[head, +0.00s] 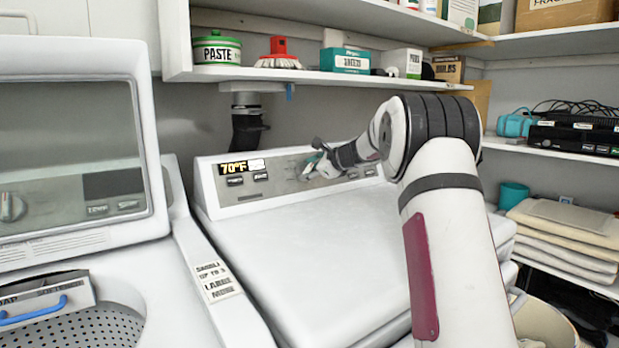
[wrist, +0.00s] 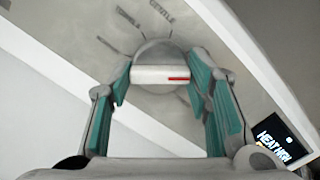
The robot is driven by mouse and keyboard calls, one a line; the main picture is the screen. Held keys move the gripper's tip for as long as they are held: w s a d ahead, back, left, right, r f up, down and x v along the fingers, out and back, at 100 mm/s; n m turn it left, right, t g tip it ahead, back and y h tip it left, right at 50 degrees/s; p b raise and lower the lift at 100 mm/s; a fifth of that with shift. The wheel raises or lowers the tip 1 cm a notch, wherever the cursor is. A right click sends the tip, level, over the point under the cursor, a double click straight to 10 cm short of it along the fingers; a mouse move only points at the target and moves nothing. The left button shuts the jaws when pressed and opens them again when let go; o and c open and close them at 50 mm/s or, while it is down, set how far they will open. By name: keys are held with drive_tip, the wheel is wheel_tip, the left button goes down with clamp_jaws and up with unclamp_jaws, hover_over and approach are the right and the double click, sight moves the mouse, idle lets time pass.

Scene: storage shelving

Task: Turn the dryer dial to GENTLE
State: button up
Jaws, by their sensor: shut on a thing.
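The dryer (head: 330,245) stands in the middle of the head view, its control panel (head: 285,172) at the back. My gripper (head: 318,163) is at that panel and hides most of the dial there. In the wrist view the dial (wrist: 160,52) is round and grey with a white bar grip (wrist: 148,75). A red mark (wrist: 179,79) lies on the bar's right half and points right in the picture. My gripper's teal-padded fingers stand on both sides of the bar, shut on it. The GENTLE label (wrist: 161,11) is above the dial, with another slanted label (wrist: 128,18) left of it.
A lit display (wrist: 280,140) sits at lower right in the wrist view. In the head view, an open washer (head: 70,150) is at left. A shelf (head: 320,77) with a paste tub (head: 217,50) and a brush (head: 278,55) hangs above the dryer. Folded towels (head: 570,235) lie at right.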

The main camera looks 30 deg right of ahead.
drive_tip(key=n+b, duration=0.2)
drive_tip(key=n, duration=0.1)
drive_tip(key=shift+f+n, duration=0.1)
drive_tip(key=shift+n, duration=0.3)
drive_tip(key=n+b, duration=0.1)
drive_tip(key=n, duration=0.2)
drive_tip(key=shift+n+b, duration=0.4)
drive_tip(key=n+b, duration=0.1)
drive_tip(key=n, duration=0.2)
drive_tip(key=shift+w+g, duration=0.1)
drive_tip(key=shift+g, duration=0.2)
drive_tip(key=shift+n+b, duration=0.8)
drive_tip(key=shift+n, duration=1)
drive_tip(key=shift+r, duration=0.2)
drive_tip(key=o, duration=1.2)
drive_tip(key=shift+c, duration=0.2)
